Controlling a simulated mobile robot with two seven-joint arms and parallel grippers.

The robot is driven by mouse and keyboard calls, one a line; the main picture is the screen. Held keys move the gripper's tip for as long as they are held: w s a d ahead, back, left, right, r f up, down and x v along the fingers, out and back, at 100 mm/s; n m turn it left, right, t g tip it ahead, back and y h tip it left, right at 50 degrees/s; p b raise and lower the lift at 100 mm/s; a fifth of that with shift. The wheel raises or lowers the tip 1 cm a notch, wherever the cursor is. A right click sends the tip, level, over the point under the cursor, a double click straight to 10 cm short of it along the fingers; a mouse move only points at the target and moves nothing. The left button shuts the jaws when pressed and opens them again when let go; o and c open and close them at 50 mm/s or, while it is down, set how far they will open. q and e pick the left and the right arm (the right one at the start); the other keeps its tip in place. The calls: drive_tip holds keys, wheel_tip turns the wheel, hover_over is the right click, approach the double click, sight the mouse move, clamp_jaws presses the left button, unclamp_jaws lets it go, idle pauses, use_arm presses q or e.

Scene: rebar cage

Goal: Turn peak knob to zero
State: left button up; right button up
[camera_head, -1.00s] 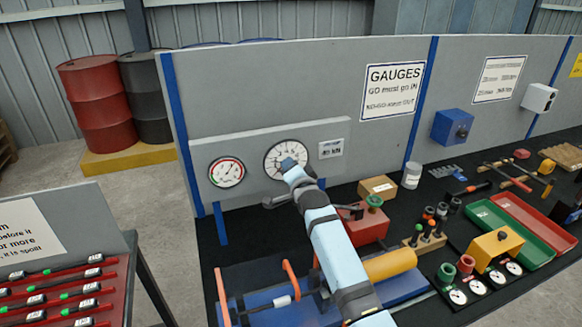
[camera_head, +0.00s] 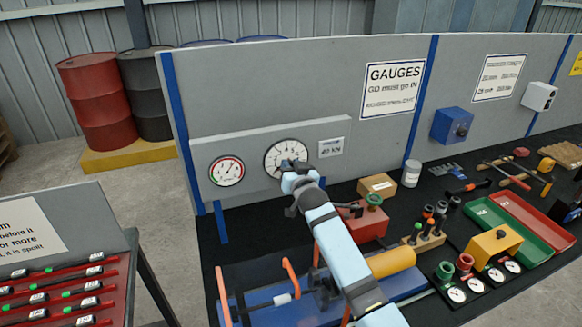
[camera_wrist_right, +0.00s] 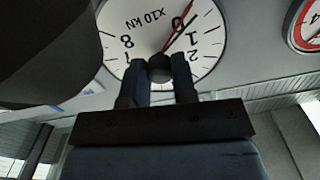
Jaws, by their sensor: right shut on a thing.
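The large white gauge (camera_head: 287,153) hangs on the grey panel, and its dial marked x10 kN also shows upside down in the right wrist view (camera_wrist_right: 115,20). Its dark round centre knob (camera_wrist_right: 160,68) sits between the fingertips of my right gripper (camera_wrist_right: 160,60), which is shut on it. A red pointer (camera_wrist_right: 183,17) lies across the dial by the 0, with a dark needle close beside it. The fingers hide part of the dial. In the head view my right gripper (camera_head: 293,166) covers the gauge's lower middle. My left gripper is not in view.
A smaller red-rimmed gauge (camera_head: 227,171) is left of the large one. A label plate (camera_head: 331,148) is on its right. Below stand a blue rig with orange handles (camera_head: 291,279), a red block (camera_head: 368,225) and a cardboard box (camera_head: 377,187) on the black bench.

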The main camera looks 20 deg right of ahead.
drive_tip(key=shift+r+n, duration=0.35)
drive_tip(key=shift+n, duration=0.45)
drive_tip(key=o, duration=0.9)
drive_tip(key=shift+w+f, duration=0.1)
drive_tip(key=shift+f, duration=0.05)
drive_tip(key=shift+f, duration=0.1)
